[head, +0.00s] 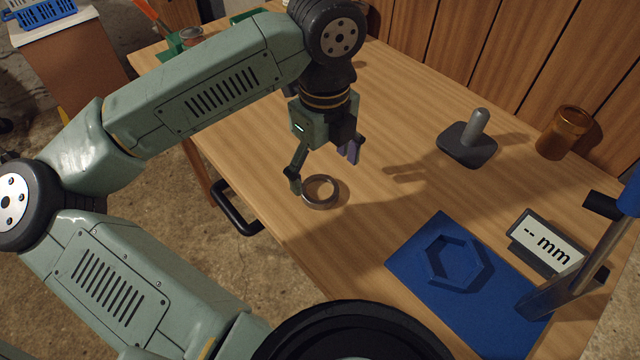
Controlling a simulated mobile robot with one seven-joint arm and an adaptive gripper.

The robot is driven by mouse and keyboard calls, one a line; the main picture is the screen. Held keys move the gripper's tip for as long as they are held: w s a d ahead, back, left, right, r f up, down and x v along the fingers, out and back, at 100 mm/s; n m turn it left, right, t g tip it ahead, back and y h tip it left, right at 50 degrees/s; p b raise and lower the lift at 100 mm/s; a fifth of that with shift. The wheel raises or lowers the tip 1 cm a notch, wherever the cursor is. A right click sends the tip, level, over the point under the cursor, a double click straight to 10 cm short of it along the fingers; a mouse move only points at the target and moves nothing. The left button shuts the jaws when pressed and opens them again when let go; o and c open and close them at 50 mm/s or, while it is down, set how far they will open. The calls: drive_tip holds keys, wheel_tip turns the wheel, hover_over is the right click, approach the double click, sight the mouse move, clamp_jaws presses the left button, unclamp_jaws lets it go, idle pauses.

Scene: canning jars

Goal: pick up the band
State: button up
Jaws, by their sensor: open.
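The band (321,205), a thin silvery metal ring, lies flat on the wooden table near its front left edge in the head view. My gripper (324,172) is open and empty, pointing down just above and behind the band. Its left finger appears close to the band's left rim, and its right finger is farther back to the right. I cannot tell whether the left finger touches the band.
A blue mat (408,262) with a hexagonal holder (460,262) lies at the front right, beside a display reading "-- mm" (547,243). The mid-table is clear.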

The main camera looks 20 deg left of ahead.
sight(320, 194)
drive_tip(key=shift+w+a+f+p, duration=0.2)
drive_tip(key=shift+f+p, duration=0.3)
drive_tip(key=shift+f, duration=0.95)
drive_tip(key=shift+w+a+f+p, duration=0.15)
drive_tip(key=shift+f+p, duration=0.3)
drive_tip(key=shift+f, duration=0.95)
drive_tip(key=shift+s, duration=0.1)
drive_tip(key=shift+c, duration=0.2)
drive_tip(key=c, duration=0.9)
drive_tip(key=shift+o, duration=0.2)
drive_tip(key=shift+r, duration=0.1)
